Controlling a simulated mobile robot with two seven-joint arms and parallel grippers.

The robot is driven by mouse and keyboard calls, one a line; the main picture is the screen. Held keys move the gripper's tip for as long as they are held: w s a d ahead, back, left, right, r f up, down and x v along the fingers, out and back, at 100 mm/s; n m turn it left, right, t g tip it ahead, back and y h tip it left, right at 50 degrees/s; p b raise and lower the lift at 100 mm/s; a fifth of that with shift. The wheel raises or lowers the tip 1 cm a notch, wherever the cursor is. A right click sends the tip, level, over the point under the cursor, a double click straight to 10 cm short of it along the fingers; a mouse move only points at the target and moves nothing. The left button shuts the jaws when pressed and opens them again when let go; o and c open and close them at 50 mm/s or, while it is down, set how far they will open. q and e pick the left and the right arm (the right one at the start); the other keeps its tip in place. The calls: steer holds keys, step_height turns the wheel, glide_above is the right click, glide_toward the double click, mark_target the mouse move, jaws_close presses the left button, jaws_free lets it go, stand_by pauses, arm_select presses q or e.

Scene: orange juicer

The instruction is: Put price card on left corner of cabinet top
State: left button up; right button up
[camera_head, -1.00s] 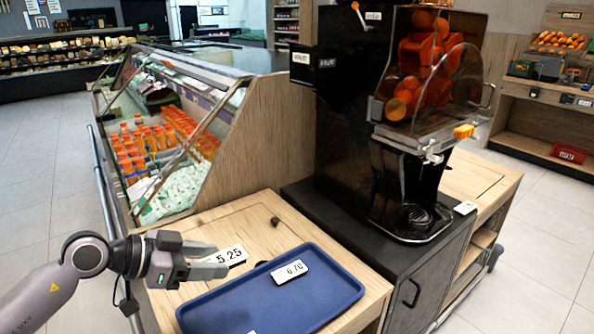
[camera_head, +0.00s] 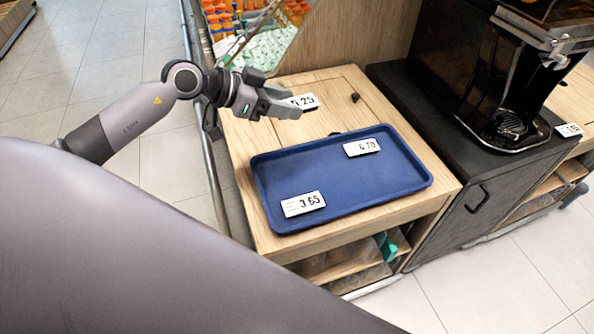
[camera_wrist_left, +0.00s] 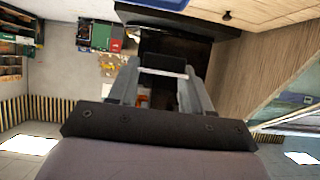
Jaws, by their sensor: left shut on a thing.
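My left gripper (camera_head: 283,103) is shut on a white price card (camera_head: 307,101) reading about 5.25, partly hidden behind the fingers. In the left wrist view the card (camera_wrist_left: 164,66) shows as a dark piece with a white edge between the two fingers. The card is held over the back left part of the light wooden cabinet top (camera_head: 330,82); I cannot tell how high above it. My right gripper is not in view.
A blue tray (camera_head: 258,190) fills the front of the cabinet top, with a 6.70 card (camera_head: 361,147) and a 3.65 card (camera_head: 303,204) on it. A small dark knob (camera_head: 355,98) is at the back. The black juicer (camera_head: 490,80) stands to the right.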

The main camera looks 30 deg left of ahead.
arm_select(q)
steer(key=b, duration=0.4)
glide_above(286, 176)
step_height(286, 176, down, 15)
steer(key=shift+r, duration=0.1)
steer(key=shift+f, duration=0.6)
steer(key=shift+d+f+b, duration=0.1)
steer(key=shift+f+b, duration=0.3)
steer(key=shift+f, duration=0.1)
step_height(286, 176, down, 2)
steer(key=shift+f+p, duration=0.2)
steer(key=shift+p, duration=0.15)
steer(key=shift+f, duration=0.1)
steer(key=o, duration=1.3)
steer(key=shift+f, duration=0.1)
